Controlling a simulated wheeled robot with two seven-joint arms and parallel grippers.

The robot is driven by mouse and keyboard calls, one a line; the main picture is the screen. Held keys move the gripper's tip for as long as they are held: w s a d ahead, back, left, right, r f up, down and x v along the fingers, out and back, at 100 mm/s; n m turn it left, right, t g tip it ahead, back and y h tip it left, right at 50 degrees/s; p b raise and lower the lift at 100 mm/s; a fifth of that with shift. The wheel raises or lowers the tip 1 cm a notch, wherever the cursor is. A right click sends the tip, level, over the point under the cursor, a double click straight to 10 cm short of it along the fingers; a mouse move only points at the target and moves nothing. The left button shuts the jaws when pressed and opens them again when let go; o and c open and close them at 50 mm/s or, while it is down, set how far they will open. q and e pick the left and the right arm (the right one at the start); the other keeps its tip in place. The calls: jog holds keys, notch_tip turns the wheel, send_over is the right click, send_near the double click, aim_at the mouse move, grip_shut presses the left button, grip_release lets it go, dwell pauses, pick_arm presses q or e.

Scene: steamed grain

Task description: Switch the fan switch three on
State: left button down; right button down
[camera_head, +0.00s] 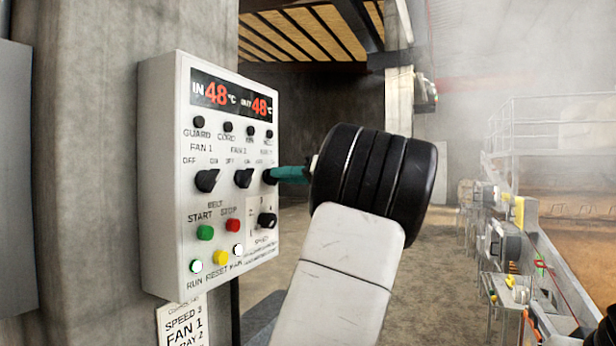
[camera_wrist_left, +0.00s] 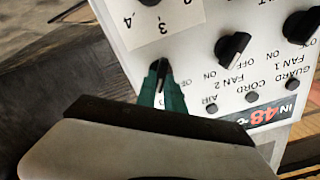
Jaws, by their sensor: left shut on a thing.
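The grey control panel (camera_head: 166,180) is fixed to a concrete pillar. It has a row of black rotary knobs. The fan 1 knob (camera_head: 207,180) and the fan 2 knob (camera_head: 243,178) are free of my gripper. The third knob in the row, fan switch three (camera_head: 269,177), is at the right end. My left gripper (camera_head: 277,175), with teal fingers, is shut on it. In the left wrist view the teal fingers (camera_wrist_left: 162,88) sit either side of the third knob (camera_wrist_left: 160,70). Its label is largely hidden in the head view. My right gripper is not seen.
Below the knobs are a green start button (camera_head: 205,232), a red stop button (camera_head: 232,225) and a speed knob (camera_head: 267,219). A red display (camera_head: 231,94) tops the panel. A paper sign (camera_head: 181,325) hangs underneath. Steam hazes the machinery and railing at right.

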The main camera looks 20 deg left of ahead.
pick_arm(q)
jog(key=shift+m, duration=0.8)
jog(key=c, duration=1.4)
grip_release()
jog(key=shift+c, duration=0.2)
jog(key=d, duration=0.7)
jog(key=shift+s+d, duration=0.3)
jog(key=shift+d, duration=0.1)
